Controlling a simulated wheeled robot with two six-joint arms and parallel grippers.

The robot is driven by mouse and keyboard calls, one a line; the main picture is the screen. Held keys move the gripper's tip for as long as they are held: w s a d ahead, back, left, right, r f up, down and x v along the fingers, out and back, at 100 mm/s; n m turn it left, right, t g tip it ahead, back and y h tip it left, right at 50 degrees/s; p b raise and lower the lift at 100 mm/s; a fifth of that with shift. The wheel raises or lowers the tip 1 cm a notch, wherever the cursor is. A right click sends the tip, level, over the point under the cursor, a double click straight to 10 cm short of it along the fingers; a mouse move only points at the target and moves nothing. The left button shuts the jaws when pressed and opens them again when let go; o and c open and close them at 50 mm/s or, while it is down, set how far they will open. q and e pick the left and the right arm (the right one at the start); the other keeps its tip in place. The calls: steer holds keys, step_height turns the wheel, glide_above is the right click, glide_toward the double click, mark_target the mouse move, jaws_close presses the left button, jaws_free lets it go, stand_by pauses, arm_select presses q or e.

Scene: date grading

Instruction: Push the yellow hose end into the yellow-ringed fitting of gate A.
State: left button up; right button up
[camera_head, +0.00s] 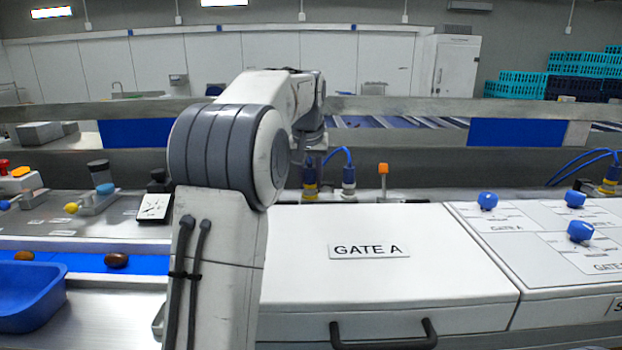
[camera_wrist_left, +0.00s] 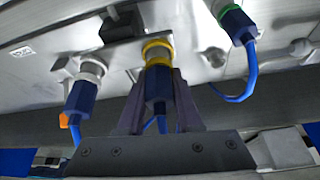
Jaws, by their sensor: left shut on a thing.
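In the left wrist view, the yellow hose end (camera_wrist_left: 157,92) is a blue connector with a yellow band at its tip. My left gripper (camera_wrist_left: 156,78) is shut on it. Its tip meets the yellow-ringed fitting (camera_wrist_left: 156,45) in line, with no clear gap; I cannot tell how deep it sits. In the head view, my left arm reaches over the gate A box (camera_head: 390,265), and its gripper (camera_head: 311,160) is small and partly hidden by the arm. A yellow-based connector (camera_head: 310,188) stands below it behind the box. My right gripper is not in view.
In the wrist view, a blue hose end in a white-ringed fitting (camera_wrist_left: 92,70) is on the left, and a green-ringed fitting (camera_wrist_left: 223,8) with a hose is on the right. In the head view, an orange-topped post (camera_head: 383,170) stands close by.

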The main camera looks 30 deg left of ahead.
arm_select(q)
steer(key=shift+f, duration=0.1)
steer(key=o, duration=1.2)
steer(key=shift+r, duration=0.2)
step_height(320, 180, up, 10)
steer(key=p, duration=1)
steer(key=shift+f, duration=0.1)
